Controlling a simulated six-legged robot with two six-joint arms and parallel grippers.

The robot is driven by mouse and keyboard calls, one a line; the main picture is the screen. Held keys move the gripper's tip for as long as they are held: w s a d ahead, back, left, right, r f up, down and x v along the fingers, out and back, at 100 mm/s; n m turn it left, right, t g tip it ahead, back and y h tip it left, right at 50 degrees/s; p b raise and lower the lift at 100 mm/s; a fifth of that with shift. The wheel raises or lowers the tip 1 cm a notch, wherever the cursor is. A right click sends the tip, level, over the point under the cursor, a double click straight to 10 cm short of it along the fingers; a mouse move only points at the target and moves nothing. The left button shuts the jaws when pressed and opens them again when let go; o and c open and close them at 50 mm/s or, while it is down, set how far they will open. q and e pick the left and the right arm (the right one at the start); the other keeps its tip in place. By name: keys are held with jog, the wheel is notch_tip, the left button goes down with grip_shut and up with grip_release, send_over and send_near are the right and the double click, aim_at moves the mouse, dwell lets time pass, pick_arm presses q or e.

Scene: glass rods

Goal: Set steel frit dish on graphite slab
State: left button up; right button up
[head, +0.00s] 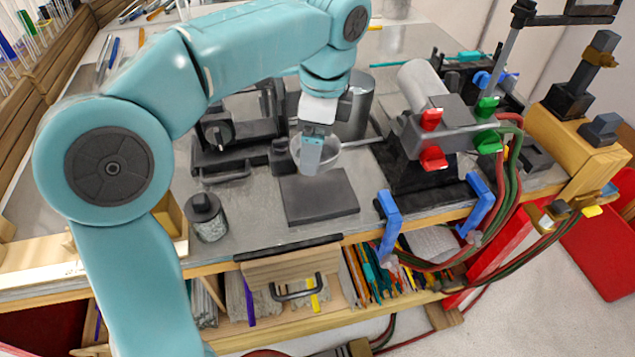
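The steel frit dish (329,156) is a small round bowl, with a thin grey bar at its right that looks like its handle. It shows just behind the back edge of the graphite slab (320,203), a flat dark grey square on the bench. I cannot tell whether the dish is raised or resting. My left gripper (311,160) points down at the dish, and its finger covers the dish's middle and front. The fingers are seen edge-on, so their gap and any hold on the rim are hidden. My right gripper is not in view.
A grey cylinder (356,108) and black apparatus (235,140) stand behind and left. A burner-like device with red and green knobs (432,158) stands right. A small grey jar (208,222) is left of the slab. Blue clamps (390,218) grip the front edge. The slab's top is clear.

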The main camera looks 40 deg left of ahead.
pick_arm(q)
send_over(315, 192)
jog(key=f, duration=0.5)
jog(key=shift+w+d, duration=0.15)
jog(key=shift+d, duration=0.1)
jog(key=f, duration=0.3)
jog(key=shift+a+f, duration=0.1)
jog(key=shift+a, duration=0.1)
jog(key=shift+d+f, duration=0.15)
jog(key=shift+f, duration=0.25)
jog(key=shift+f+b, duration=0.1)
jog(key=shift+b, duration=0.25)
jog(key=o, duration=0.8)
jog(key=shift+f, duration=0.1)
jog(key=shift+c, duration=0.2)
jog(key=shift+o, duration=0.9)
jog(key=shift+r, duration=0.3)
jog(key=r, duration=0.4)
jog(key=d+r+p, duration=0.1)
jog(key=r, duration=0.6)
jog(key=shift+w+d+r+p, duration=0.15)
jog(key=shift+w+r+p, duration=0.15)
jog(key=shift+r+p, duration=0.1)
